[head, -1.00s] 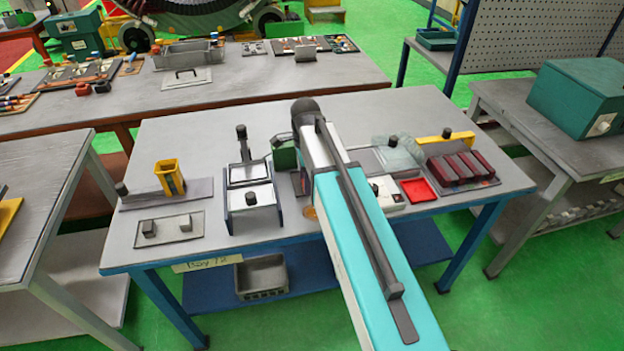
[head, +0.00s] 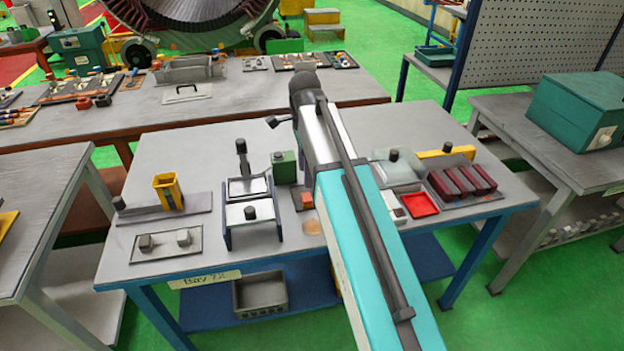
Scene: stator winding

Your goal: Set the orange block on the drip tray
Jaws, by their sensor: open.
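The orange block (head: 307,199) is small and sits on a dark plate in the middle of the near table, just left of my arm. A shallow bright red tray (head: 420,204) lies on the table to the right of my arm; it looks like the drip tray, and it appears empty. My arm reaches away from the camera over the table, between block and tray. A small dark part of my arm's end juts out left near the table's back edge. My gripper's jaws are hidden, with nothing seen held.
Left of the block stand a metal fixture (head: 250,212) with a lever and a green box (head: 284,167). Dark red blocks (head: 462,182) and a translucent greenish item (head: 396,168) lie on the right. A yellow holder (head: 168,190) stands left. The table's back left is clear.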

